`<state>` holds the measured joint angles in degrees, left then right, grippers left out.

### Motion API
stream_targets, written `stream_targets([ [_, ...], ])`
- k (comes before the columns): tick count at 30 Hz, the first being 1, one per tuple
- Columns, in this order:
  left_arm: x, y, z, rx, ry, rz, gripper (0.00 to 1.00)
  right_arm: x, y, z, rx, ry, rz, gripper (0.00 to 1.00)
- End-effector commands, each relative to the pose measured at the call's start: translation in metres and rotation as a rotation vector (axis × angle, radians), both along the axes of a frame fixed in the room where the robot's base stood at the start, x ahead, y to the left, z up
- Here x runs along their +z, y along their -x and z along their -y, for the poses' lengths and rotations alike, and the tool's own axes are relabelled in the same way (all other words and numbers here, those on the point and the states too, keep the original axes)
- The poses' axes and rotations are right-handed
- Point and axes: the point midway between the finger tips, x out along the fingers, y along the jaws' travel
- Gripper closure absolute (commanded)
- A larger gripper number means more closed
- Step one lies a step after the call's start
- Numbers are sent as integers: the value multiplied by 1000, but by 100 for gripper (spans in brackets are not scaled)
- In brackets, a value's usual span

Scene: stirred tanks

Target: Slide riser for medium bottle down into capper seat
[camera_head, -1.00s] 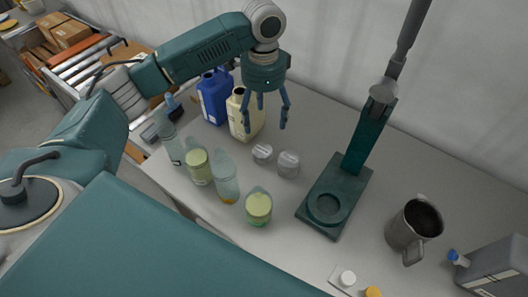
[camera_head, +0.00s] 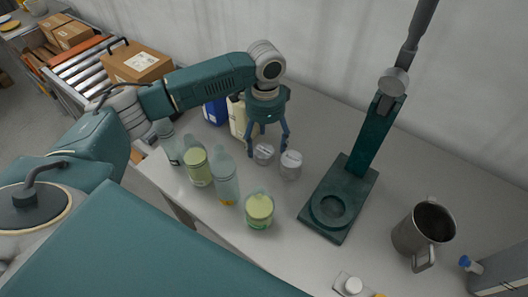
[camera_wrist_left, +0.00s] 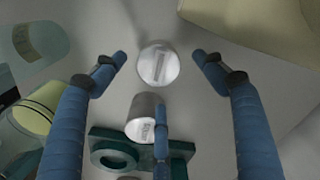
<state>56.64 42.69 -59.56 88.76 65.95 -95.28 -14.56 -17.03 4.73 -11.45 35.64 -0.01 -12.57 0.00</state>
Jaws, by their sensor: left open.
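Two short pale cylinders stand side by side on the table, the left one (camera_head: 263,154) and the right one (camera_head: 290,165). They look like risers, but I cannot tell which is for the medium bottle. My left gripper (camera_head: 268,147) is open, pointing down over the left cylinder. In the left wrist view one cylinder (camera_wrist_left: 158,66) lies between its spread fingers, apart from them. The other (camera_wrist_left: 143,118) is partly behind the third finger. The dark green capper stand (camera_head: 361,184) has an empty round seat (camera_head: 331,210) in its base. My right gripper is not in view.
Several bottles, including a clear one (camera_head: 226,180) and a green-filled one (camera_head: 259,211), stand left of the capper. Blue (camera_head: 214,111) and cream (camera_head: 236,118) jugs stand behind the gripper. A metal pitcher (camera_head: 422,230) is on the right. Table between cylinders and capper is clear.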

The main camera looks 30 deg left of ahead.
Motion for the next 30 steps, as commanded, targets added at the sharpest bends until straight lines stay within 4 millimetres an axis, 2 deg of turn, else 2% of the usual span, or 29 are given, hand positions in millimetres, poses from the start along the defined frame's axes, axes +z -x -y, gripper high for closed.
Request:
stream_targets([
  [4, -21, 3, -4, 2, -3, -5, 29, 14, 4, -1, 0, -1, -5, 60],
  [9, -41, 2, -3, 1, -2, -3, 29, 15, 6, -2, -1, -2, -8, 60],
  [17, -44, 2, -3, -1, -1, 0, 29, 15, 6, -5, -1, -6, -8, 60],
  [25, -44, 2, -3, 0, -1, 0, 81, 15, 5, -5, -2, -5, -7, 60],
  [30, -43, 2, -3, 0, -2, 1, 82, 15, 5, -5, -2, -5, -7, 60],
])
